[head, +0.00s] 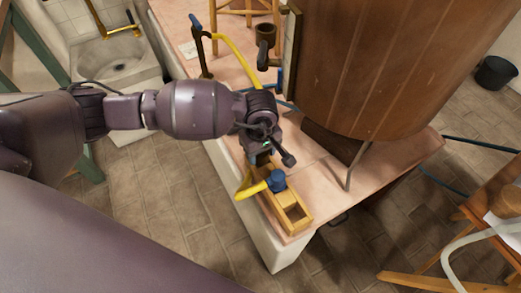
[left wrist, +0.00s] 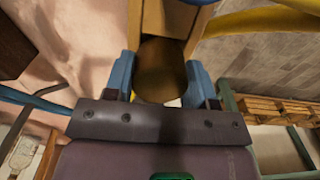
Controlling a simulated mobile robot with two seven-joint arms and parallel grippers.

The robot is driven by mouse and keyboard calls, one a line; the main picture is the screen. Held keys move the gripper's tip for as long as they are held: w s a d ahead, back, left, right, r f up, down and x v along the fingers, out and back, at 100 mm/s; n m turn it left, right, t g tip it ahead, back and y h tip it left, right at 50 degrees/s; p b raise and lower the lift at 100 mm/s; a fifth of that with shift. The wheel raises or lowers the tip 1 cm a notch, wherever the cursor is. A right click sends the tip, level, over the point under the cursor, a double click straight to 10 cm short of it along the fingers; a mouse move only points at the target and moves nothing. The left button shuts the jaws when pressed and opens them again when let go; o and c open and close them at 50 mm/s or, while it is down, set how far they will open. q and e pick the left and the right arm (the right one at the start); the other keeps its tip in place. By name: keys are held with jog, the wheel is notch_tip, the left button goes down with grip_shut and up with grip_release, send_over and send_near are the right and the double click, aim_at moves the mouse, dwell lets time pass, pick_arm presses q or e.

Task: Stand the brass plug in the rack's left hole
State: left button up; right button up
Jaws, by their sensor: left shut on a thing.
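The brass plug (left wrist: 160,72) shows in the left wrist view as a dark brassy round body between the two blue fingers of my left gripper (left wrist: 161,84), which is shut on it. In the head view my left gripper (head: 262,157) is over the far end of the wooden rack (head: 307,222), and hides the plug there. The rack's wood (left wrist: 154,18) also shows just beyond the plug in the left wrist view. I cannot tell whether the plug is above the rack or partly in a hole. My right gripper is not in view.
The rack lies along the edge of the pinkish counter (head: 222,165). A large wooden vat (head: 375,65) stands to the right. The tiled floor in front is clear.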

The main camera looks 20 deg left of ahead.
pick_arm(q)
jog(key=shift+f, duration=0.2)
dwell(0.7)
jog(key=o, duration=1.1)
jog(key=shift+c, duration=0.2)
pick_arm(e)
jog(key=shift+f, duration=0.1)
pick_arm(q)
jog(key=shift+r, duration=0.15)
jog(key=shift+r+p, duration=0.3)
jog(key=shift+r, duration=0.4)
jog(key=shift+r+p, duration=0.4)
jog(key=shift+r, duration=0.4)
jog(key=shift+r+p, duration=0.5)
jog(key=shift+r, duration=0.7)
jog(key=shift+r+p, duration=0.35)
jog(key=shift+r, duration=0.35)
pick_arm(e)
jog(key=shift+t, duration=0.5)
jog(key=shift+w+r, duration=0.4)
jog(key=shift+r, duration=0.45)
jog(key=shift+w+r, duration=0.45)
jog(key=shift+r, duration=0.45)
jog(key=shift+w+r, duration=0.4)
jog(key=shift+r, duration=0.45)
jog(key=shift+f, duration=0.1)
